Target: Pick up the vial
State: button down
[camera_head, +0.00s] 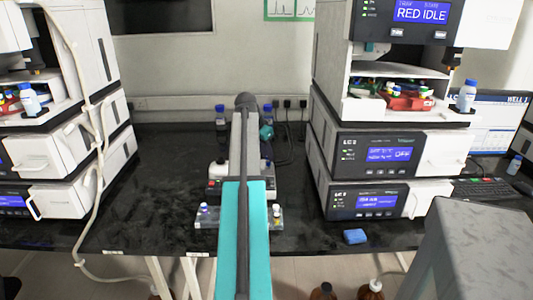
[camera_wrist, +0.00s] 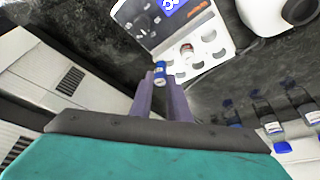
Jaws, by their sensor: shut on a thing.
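A small vial (camera_wrist: 160,75) with a blue cap or band is between the fingertips of my gripper (camera_wrist: 161,82) in the wrist view. The two purple fingers are shut on it. The vial is near the edge of a white tray (camera_wrist: 222,52) with round holes; I cannot tell whether it is clear of the tray or the surface below. Another vial (camera_wrist: 187,49) with a reddish-orange mark sits in the tray. In the head view my arm hides my gripper and the held vial.
Blue-capped bottles (camera_wrist: 268,124) stand on the dark bench at the right of the wrist view. In the head view, instrument stacks (camera_head: 375,153) flank the arm. A blue block (camera_head: 355,236) lies near the front edge.

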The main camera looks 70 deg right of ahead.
jog(key=s+a+r, duration=0.1)
jog(key=s+a, duration=0.2)
jog(key=a, duration=0.6)
jog(key=shift+s+a, duration=0.35)
jog(key=shift+s, duration=0.05)
dwell(0.4)
jog(key=w+a+f+n+t, duration=0.15)
jog(key=w+a+n, duration=0.45)
jog(key=w+a, duration=0.8)
jog(key=w+a+r+n+t, duration=0.1)
jog(key=w+a+n+t, duration=0.3)
jog(key=w+a, duration=1.05)
jog(key=w+a+n+y, duration=0.1)
jog(key=w+a+n, duration=0.3)
jog(key=a, duration=0.8)
jog(key=w+a+n+y, duration=0.1)
jog(key=w+a+n, duration=0.4)
jog(key=a, duration=0.7)
jog(key=w+a+n+t+y, duration=0.1)
jog(key=w+a+n, duration=0.3)
jog(key=w+a, duration=0.4)
jog(key=a, duration=0.5)
jog(key=shift+f+n+y, duration=0.3)
jog(key=shift+f+y, duration=0.1)
